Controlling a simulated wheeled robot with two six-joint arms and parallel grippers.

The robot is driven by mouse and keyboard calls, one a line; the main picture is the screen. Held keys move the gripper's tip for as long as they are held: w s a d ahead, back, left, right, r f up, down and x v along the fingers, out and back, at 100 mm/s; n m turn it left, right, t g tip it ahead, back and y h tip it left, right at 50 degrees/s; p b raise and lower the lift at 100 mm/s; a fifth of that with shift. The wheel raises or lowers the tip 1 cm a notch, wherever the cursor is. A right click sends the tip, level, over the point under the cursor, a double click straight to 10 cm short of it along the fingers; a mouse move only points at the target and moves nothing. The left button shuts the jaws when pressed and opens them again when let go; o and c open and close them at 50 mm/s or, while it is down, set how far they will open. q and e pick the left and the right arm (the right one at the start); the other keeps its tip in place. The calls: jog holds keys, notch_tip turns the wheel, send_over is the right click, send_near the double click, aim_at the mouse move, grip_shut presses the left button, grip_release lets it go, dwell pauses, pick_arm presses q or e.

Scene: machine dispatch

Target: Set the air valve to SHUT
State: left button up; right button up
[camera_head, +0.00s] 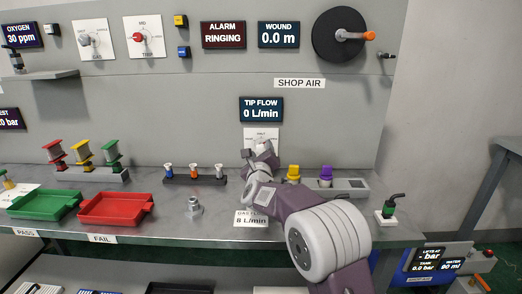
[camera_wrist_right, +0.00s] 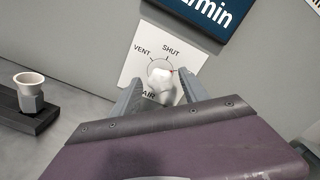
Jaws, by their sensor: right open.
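The air valve is a white round knob (camera_wrist_right: 161,80) on a white plate (camera_wrist_right: 135,68) marked VENT, SHUT and AIR. A small red mark shows at the knob's upper right edge, to the right of the SHUT line. In the head view the plate (camera_head: 262,132) shows below the TIP FLOW display, and my right gripper (camera_head: 262,148) mostly hides the knob. In the right wrist view my right gripper (camera_wrist_right: 160,92) is open, its fingers on either side of the knob. I cannot tell whether they touch it. My left gripper is not in view.
The TIP FLOW display (camera_head: 262,109) reads 0 L/min above the valve. On the bench stand a rack with small funnels (camera_head: 194,180), yellow (camera_head: 293,173) and purple (camera_head: 326,174) pieces, a metal fitting (camera_head: 194,207), and green (camera_head: 44,204) and red (camera_head: 115,208) trays.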

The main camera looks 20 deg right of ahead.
jog(key=shift+w+d, duration=0.15)
jog(key=shift+w, duration=0.25)
grip_shut()
